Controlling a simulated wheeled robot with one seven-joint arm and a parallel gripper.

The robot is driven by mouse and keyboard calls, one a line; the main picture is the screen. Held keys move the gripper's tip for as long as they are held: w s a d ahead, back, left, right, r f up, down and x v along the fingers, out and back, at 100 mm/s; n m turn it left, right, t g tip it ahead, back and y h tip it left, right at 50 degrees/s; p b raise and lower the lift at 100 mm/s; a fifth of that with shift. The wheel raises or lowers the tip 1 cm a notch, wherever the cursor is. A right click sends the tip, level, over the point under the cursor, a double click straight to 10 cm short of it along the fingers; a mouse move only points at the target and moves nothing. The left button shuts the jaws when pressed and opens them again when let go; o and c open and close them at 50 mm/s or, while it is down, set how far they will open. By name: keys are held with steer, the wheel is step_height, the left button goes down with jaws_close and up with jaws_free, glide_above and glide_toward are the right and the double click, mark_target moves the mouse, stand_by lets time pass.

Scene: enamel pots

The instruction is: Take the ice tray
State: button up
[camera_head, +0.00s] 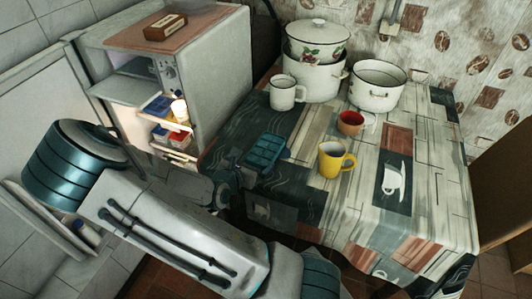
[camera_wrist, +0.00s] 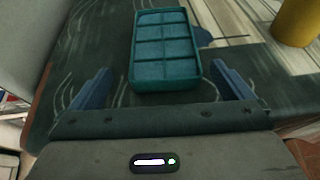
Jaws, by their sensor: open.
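The ice tray (camera_head: 264,151) is a teal rectangular tray with several square compartments. It lies flat on the patterned tablecloth near the table's left edge. In the wrist view the ice tray (camera_wrist: 166,48) is straight ahead, its near end appearing between my fingers. My gripper (camera_wrist: 160,70) is open and empty, one blue finger on each side of the tray with a gap to both. In the head view my gripper (camera_head: 238,172) is at the table's left edge, just short of the tray; its fingers are hard to make out there.
A yellow mug (camera_head: 332,161) stands right of the tray; it also shows in the wrist view (camera_wrist: 297,20). A red-and-white cup (camera_head: 350,123), a white mug (camera_head: 284,95), and enamel pots (camera_head: 314,77) (camera_head: 376,88) stand farther back. An open fridge (camera_head: 213,62) stands left of the table.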

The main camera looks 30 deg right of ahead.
mark_target(261, 160)
steer(key=shift+s+x, duration=0.15)
steer(key=shift+x, duration=1.2)
steer(key=shift+s+x, duration=0.1)
steer(key=shift+x, duration=1.25)
steer(key=shift+d, duration=0.15)
steer(key=shift+c, duration=0.3)
steer(key=shift+r, duration=0.1)
steer(key=c, duration=1.1)
steer(key=shift+r, duration=0.2)
steer(key=shift+r, duration=1.9)
steer(key=shift+s+d+r, duration=0.3)
steer(key=shift+s+d, duration=0.15)
steer(key=shift+s, duration=0.1)
steer(key=s+d+r+p, duration=0.2)
steer(key=p, duration=0.3)
steer(key=s+d+r+p, duration=0.2)
steer(key=s+p, duration=0.1)
steer(key=p, duration=0.2)
steer(key=s+d+r+p, duration=0.2)
steer(key=s+p, duration=0.1)
steer(key=p, duration=0.3)
steer(key=shift+s, duration=0.1)
